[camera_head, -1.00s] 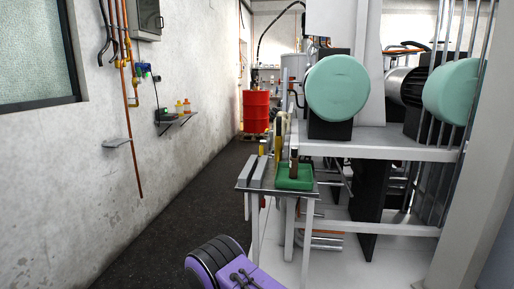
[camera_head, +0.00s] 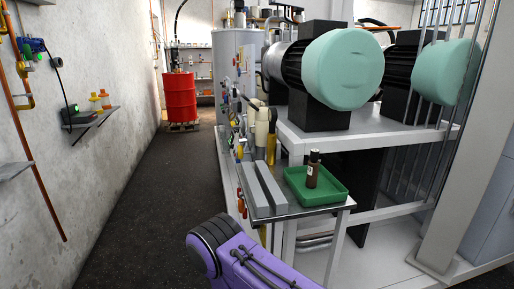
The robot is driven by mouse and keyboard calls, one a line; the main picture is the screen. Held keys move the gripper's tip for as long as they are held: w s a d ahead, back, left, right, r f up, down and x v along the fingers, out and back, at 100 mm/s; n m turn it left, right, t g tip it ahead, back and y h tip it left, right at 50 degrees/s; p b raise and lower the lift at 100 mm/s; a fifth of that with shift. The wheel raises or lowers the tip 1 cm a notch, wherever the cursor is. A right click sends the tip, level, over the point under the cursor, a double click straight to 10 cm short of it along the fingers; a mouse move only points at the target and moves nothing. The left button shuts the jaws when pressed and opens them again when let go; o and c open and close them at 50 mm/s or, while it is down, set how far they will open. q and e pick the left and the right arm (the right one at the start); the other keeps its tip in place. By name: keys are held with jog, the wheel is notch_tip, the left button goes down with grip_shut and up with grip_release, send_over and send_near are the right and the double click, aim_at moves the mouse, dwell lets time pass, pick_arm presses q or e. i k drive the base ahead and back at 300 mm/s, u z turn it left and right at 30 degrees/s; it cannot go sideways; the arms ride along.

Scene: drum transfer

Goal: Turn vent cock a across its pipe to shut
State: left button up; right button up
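Several small coloured valve handles in red, yellow and blue (camera_head: 241,151) show on the pipework beside the grey tank (camera_head: 238,62). They are small and partly hidden, and I cannot tell which is vent cock a or how its handle lies to its pipe. A purple and black part of my arm (camera_head: 235,250) rises from the bottom edge. Neither gripper shows.
A small table with a green tray (camera_head: 320,196) and a brown bottle (camera_head: 313,169) stands right of centre. Machines with pale green covers (camera_head: 342,68) are behind it. A red drum (camera_head: 180,97) stands at the back. The dark floor aisle (camera_head: 150,190) at left is clear.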

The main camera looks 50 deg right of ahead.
aim_at(240, 148)
jog(key=z, duration=0.65)
jog(key=i, duration=0.85)
jog(key=z, duration=0.85)
